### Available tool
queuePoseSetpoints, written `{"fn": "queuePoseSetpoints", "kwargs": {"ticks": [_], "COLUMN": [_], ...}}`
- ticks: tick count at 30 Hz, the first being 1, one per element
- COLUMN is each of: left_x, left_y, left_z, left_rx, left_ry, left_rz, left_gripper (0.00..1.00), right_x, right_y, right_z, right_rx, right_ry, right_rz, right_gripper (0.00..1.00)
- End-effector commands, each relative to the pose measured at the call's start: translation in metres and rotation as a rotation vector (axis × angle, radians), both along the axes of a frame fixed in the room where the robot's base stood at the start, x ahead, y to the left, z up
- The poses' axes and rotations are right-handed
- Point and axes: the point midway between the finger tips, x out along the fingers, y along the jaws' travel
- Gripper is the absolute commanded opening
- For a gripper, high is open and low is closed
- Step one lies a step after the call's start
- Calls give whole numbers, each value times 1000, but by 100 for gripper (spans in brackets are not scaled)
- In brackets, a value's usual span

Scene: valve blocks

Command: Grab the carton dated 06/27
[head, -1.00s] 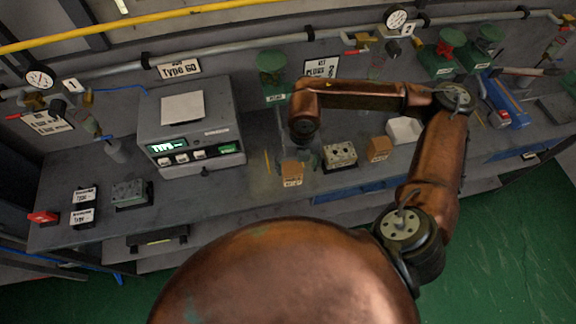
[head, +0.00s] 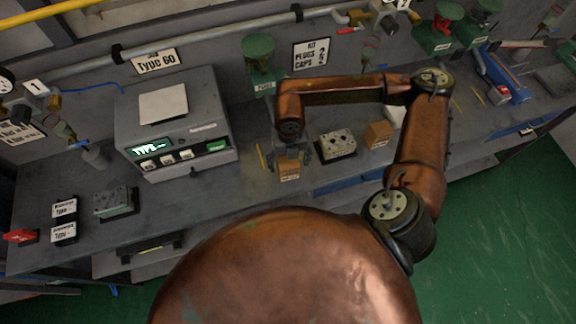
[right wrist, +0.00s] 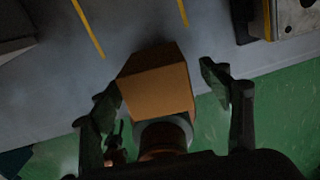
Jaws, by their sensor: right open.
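A small orange-brown carton (head: 289,170) stands near the front edge of the bench, with a pale label on its front too small to read. My right gripper (head: 292,154) is right above and behind it. In the right wrist view the same carton (right wrist: 158,83) lies between the two spread fingers of my right gripper (right wrist: 165,98), which is open. The left finger looks close to the carton; I cannot tell whether it touches. A second orange-brown carton (head: 378,134) stands farther right; its date is not readable. My left gripper is not in view.
A grey metal valve block (head: 337,144) stands just right of the near carton. A grey tester box (head: 176,124) with a lit display is to the left. A white container (head: 398,116) is partly hidden by my arm. Yellow lines mark the bench.

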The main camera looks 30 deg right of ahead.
Motion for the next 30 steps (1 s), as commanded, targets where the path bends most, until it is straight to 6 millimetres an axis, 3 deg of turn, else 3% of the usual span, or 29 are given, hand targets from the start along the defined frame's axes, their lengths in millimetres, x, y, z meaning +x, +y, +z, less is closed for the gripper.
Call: {"fn": "queuePoseSetpoints", "kwargs": {"ticks": [7,16,30], "left_x": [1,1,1], "left_y": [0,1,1], "left_z": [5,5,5], "left_rx": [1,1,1], "left_ry": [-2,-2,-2], "left_rz": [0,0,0], "left_gripper": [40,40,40], "right_x": [0,1,1], "right_y": [3,4,4], "right_z": [-34,-39,-38], "right_rx": [1,0,0], "right_ry": [2,0,0], "right_rz": [2,4,5], "right_gripper": [71,71,39]}}
